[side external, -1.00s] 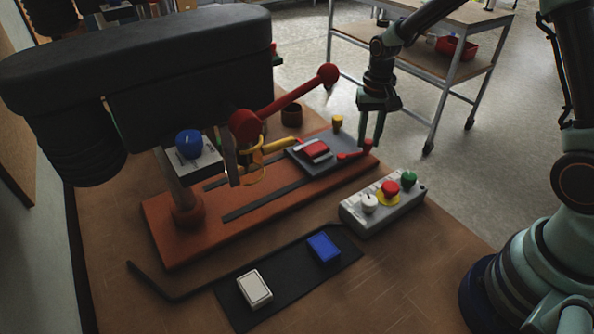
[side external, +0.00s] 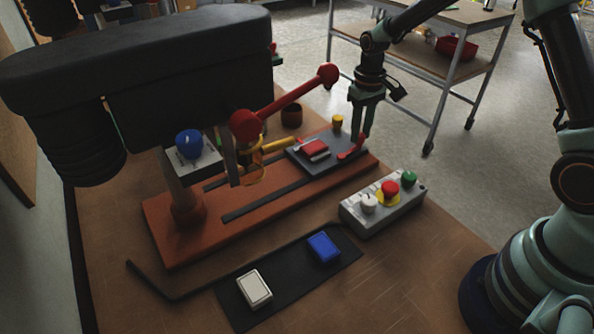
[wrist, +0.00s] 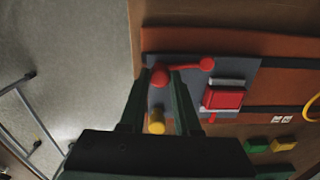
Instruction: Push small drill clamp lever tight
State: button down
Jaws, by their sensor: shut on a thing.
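The small clamp lever (side external: 351,151) is a thin red bar on the dark grey clamp plate (side external: 325,160) at the right end of the drill base. In the wrist view the lever (wrist: 186,68) runs between two red knobs. My gripper (side external: 361,137) points down at the lever's far right end. In the wrist view my gripper (wrist: 158,78) has one finger on each side of the outer red knob (wrist: 160,77) and is shut on it. A red block (side external: 314,147) sits on the plate beside the lever. The fingers partly hide the lever's end in the side view.
A large red drill handle (side external: 299,91) rises left of my gripper. A grey button box (side external: 384,208) stands in front. A black mat (side external: 288,284) holds white and blue blocks. A trolley (side external: 470,70) stands behind.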

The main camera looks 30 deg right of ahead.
jog(key=shift+w, duration=0.1)
jog(key=c, duration=0.6)
grip_release()
notch_tip(320, 180, up, 12)
jog(key=shift+r, duration=0.1)
